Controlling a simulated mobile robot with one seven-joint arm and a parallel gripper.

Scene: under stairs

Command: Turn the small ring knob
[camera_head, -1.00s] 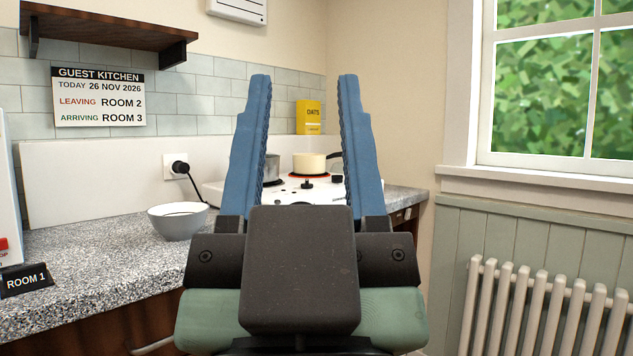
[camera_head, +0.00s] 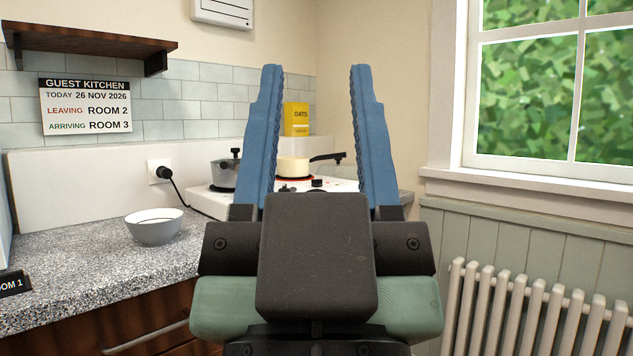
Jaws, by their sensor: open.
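A white hob (camera_head: 207,201) stands on the counter beyond my gripper. Small dark knobs show on it between the fingers, one of them a black knob (camera_head: 317,183); I cannot tell which one is the small ring knob. A cream pan (camera_head: 293,168) with a black handle sits on a reddish ring at the back. A grey lidded pot (camera_head: 223,174) stands at the left of the hob, partly behind my left finger. My gripper (camera_head: 316,70) is open and empty, its two blue fingers pointing up in the picture, apart from the hob. Its body hides the hob's front.
A white bowl (camera_head: 154,227) sits on the speckled counter (camera_head: 90,265) at left. A black plug (camera_head: 163,172) and cord run to the hob. A yellow oats box (camera_head: 296,119) stands behind. A radiator (camera_head: 530,310) is at right, below the window. A shelf (camera_head: 90,42) hangs upper left.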

